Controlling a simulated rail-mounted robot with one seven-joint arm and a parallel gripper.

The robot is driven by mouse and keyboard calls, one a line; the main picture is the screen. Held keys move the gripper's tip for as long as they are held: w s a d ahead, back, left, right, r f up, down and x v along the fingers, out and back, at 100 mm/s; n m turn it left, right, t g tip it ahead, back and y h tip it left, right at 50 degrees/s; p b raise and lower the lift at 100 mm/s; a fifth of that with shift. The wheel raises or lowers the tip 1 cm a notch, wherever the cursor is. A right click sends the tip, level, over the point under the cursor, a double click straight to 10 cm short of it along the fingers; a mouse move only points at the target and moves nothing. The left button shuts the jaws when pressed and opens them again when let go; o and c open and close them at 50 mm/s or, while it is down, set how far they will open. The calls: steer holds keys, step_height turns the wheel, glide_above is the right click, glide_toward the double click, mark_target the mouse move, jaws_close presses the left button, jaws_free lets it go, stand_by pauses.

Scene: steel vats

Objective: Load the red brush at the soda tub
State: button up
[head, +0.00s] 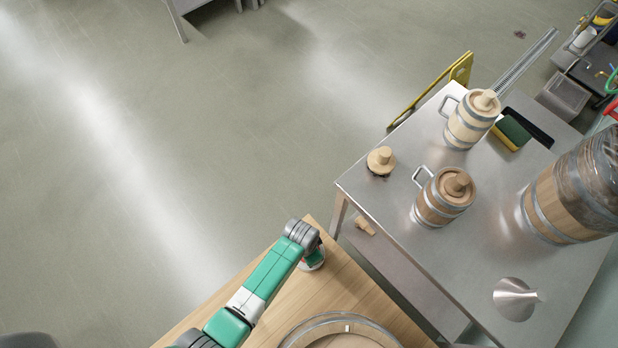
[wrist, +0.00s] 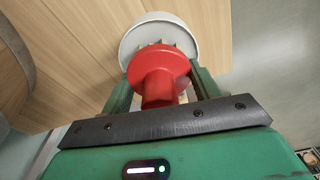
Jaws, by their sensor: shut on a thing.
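The red brush (wrist: 160,72) is between the two green fingers of my gripper (wrist: 160,88) in the wrist view. The fingers are shut on it, one on each side. The round white soda tub (wrist: 132,38) is just beyond the brush, on the wooden table. The brush's far end overlaps the tub's opening, with pale bristle-like tips in front of it. I cannot tell how deep they reach. In the head view, the gripper end of my arm is over the tub (head: 316,264), mostly hiding it; the brush is not clearly visible there.
A large round wooden vessel (head: 300,334) stands on the wooden table (head: 352,287) near my arm. The steel table (head: 480,218) at right holds small wooden kegs (head: 466,125), (head: 436,208), a big barrel (head: 548,205), a steel funnel (head: 514,300) and a sponge (head: 513,132). Open floor lies left.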

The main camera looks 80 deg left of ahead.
steer(key=shift+f, duration=0.45)
stand_by(1.1)
step_height(320, 180, up, 7)
steer(key=p, duration=0.7)
steer(key=shift+r, duration=0.15)
